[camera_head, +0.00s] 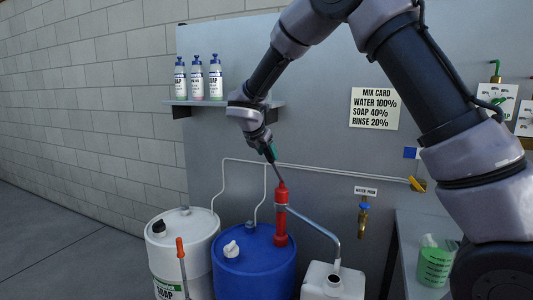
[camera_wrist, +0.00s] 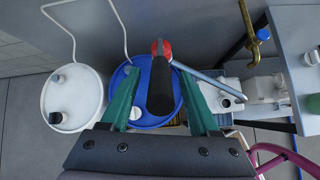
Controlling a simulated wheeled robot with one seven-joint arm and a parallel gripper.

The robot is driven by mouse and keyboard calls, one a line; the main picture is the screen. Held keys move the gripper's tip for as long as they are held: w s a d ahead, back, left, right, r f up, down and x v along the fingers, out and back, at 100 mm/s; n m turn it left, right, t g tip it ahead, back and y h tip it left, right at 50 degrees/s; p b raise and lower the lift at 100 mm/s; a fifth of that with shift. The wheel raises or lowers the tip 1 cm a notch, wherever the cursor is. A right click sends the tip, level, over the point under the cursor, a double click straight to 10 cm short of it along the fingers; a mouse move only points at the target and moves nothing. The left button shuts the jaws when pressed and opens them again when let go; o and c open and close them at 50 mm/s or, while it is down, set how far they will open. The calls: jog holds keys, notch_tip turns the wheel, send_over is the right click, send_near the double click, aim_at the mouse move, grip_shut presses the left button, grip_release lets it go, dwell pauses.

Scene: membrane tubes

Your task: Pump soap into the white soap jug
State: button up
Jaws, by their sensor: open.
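The red pump (camera_head: 281,215) stands upright on the blue drum (camera_head: 255,262); its red top also shows in the wrist view (camera_wrist: 161,47). Its grey spout (camera_head: 318,228) slopes down right to the mouth of the white jug (camera_head: 327,284), which also shows in the wrist view (camera_wrist: 222,96). The jug's inside is hidden. My gripper (camera_head: 271,153) is above the pump, tilted down. In the wrist view its green fingers (camera_wrist: 160,98) are apart, with a dark shaft (camera_wrist: 160,88), seemingly the pump handle, between them. Contact with it cannot be told.
A white drum labelled soap (camera_head: 183,243) stands left of the blue drum. A shelf (camera_head: 225,102) holds soap bottles (camera_head: 197,78). A brass tap (camera_head: 363,218) is on the wall panel. A bench (camera_head: 408,250) at right holds a green container (camera_head: 435,265). A pink hose (camera_wrist: 285,155) shows in the wrist view.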

jog(key=v, duration=1.1)
jog(key=shift+w+d+f, duration=0.1)
